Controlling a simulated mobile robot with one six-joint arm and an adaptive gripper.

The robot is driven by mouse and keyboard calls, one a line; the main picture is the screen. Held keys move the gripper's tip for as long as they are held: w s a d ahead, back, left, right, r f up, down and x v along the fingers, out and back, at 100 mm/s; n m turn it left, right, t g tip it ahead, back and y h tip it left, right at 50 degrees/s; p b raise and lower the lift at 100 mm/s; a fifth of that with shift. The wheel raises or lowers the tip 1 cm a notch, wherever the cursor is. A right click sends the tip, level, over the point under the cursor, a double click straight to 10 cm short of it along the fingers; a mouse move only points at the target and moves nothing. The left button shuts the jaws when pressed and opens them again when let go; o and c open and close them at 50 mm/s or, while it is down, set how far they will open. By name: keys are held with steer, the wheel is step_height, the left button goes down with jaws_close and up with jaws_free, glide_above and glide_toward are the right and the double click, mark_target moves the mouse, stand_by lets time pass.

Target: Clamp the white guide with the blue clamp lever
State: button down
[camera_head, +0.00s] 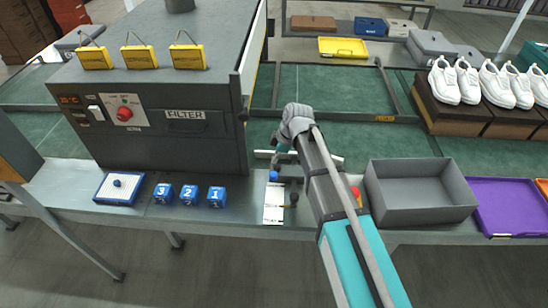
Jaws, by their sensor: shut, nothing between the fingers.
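The white guide (262,154) looks like a thin pale bar lying left to right at the back edge of the bench. My arm crosses in front of it and hides its middle. A small blue part, probably the blue clamp lever (273,176), is just in front of the guide, beside a dark fixture. My gripper (277,163) points down just above the blue part, shut and empty. I cannot tell whether it touches the lever, or whether the guide is clamped.
A white printed card (273,205) lies in front of the fixture. Blue numbered blocks (189,195) and a blue-rimmed tray (118,203) are to the left, below the dark filter machine (160,135). A grey bin (420,212) and purple tray (512,226) stand right.

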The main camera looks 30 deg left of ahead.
steer(key=shift+w+d+r+p, duration=0.1)
steer(key=shift+d+r+p, duration=0.1)
steer(key=shift+r+p, duration=0.4)
steer(key=shift+r, duration=0.1)
steer(key=s+d+m+t+h, duration=0.1)
steer(key=d+m, duration=1)
steer(key=d, duration=1.2)
steer(key=s+d+f+m+h, duration=0.1)
steer(key=s+d+m+h, duration=0.1)
steer(key=d+m, duration=1)
steer(key=d, duration=1.1)
steer(key=shift+d+t+h, duration=0.15)
steer(key=shift+t+h, duration=0.15)
steer(key=shift+t, duration=0.1)
